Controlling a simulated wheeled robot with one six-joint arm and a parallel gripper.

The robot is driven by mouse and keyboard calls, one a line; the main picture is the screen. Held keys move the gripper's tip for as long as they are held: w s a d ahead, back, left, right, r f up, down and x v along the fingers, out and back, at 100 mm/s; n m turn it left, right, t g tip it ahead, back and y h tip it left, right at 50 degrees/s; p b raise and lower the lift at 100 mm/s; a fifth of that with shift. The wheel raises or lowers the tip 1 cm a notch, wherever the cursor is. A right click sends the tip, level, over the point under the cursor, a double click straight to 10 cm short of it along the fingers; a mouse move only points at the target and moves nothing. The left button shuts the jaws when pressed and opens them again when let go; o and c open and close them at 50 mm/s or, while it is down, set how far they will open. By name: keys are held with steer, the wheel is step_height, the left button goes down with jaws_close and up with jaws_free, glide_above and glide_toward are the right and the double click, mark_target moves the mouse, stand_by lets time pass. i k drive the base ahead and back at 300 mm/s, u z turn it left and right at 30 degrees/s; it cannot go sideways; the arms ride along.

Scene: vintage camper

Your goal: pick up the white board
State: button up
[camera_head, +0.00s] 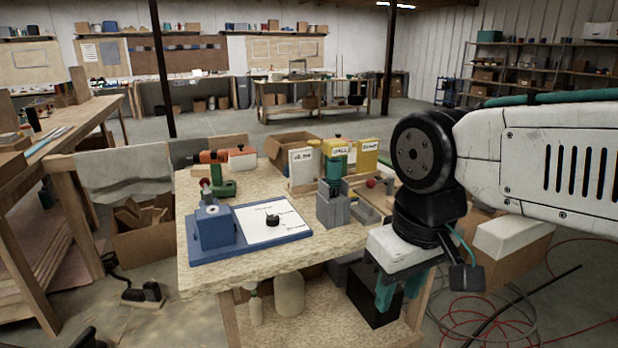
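A flat white board (270,222) with small dark print and a black knob lies on the blue tray (215,255) on the work table. Upright white panels (301,166) with dark lettering also stand in a wooden rack at the back of the table. My gripper (400,289) points down at the table's right front edge, right of the flat board and apart from it. Its teal fingers look spread, with nothing seen between them. The arm hides part of the table's right side.
A blue block (212,226) stands on the tray, left of the board. An orange and green drill (219,170) stands behind it. A grey holder with a green and yellow tool (333,195) stands to the right. Cardboard boxes and red cables lie on the floor.

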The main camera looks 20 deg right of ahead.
mark_target(301, 160)
steer(key=z, duration=0.15)
steer(key=i, duration=1.3)
steer(key=u, duration=0.65)
